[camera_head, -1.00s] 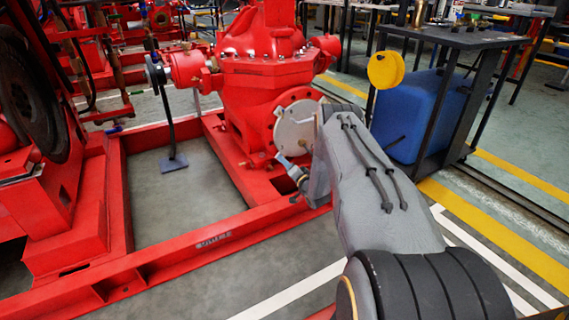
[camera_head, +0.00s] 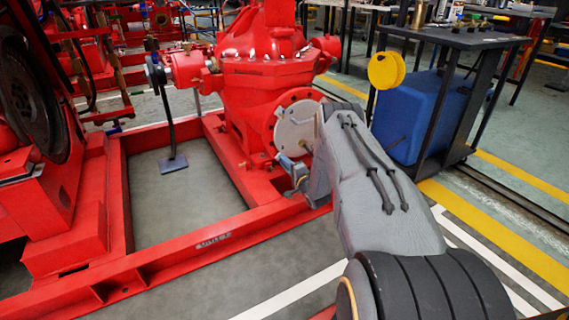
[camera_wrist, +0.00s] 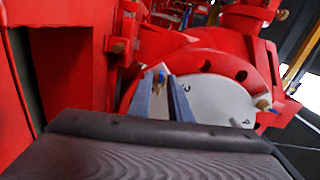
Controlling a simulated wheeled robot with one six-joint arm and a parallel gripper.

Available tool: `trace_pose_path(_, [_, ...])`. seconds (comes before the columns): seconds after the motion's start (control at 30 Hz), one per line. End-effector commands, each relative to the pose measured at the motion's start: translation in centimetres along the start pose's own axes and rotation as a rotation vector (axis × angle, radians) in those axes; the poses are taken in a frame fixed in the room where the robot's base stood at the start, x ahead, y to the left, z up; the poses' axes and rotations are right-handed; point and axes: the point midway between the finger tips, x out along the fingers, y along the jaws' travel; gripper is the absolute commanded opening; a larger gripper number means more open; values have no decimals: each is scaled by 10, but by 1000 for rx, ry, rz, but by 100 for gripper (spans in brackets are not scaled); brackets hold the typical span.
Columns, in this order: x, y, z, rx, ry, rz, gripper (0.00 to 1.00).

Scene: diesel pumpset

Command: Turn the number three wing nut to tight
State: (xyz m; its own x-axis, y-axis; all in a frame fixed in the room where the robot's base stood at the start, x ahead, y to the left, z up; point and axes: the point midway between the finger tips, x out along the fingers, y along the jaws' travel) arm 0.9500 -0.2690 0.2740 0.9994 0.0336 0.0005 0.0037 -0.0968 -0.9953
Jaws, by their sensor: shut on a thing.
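A round grey cover plate (camera_head: 296,127) is fixed to the red flange of the pump; it also shows in the wrist view (camera_wrist: 215,100). My gripper (camera_head: 291,170) is at the lower left edge of this plate. In the wrist view my gripper's two blue-grey fingers (camera_wrist: 161,90) are shut on a small wing nut (camera_wrist: 161,75), with only its tip showing between them. Another brass-coloured wing nut (camera_wrist: 263,103) sits at the plate's right edge. Small dark marks are on the plate, but I cannot read them surely. The nut's tightness cannot be seen.
The red pump body (camera_head: 265,85) rises behind the plate. A red base frame (camera_head: 190,250) runs below and left of my gripper. A yellow disc (camera_head: 386,70) and a blue tank (camera_head: 410,115) by a dark table stand to the right. Grey floor is clear at the front.

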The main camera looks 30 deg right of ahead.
Motion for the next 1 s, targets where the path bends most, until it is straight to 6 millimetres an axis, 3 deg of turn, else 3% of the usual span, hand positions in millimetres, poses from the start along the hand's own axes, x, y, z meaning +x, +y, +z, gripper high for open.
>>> trace_pose_path(0.33, [0, 0, 0, 1, 0, 1, 0])
trace_pose_path(0.37, [0, 0, 0, 1, 0, 1, 23])
trace_pose_path(0.67, [-1, 0, 0, 1, 0, 1, 23])
trace_pose_path(0.83, [-17, -1, -1, 3, 1, 2, 23])
trace_pose_path(1.0, [-46, -1, -1, 3, 2, 4, 23])
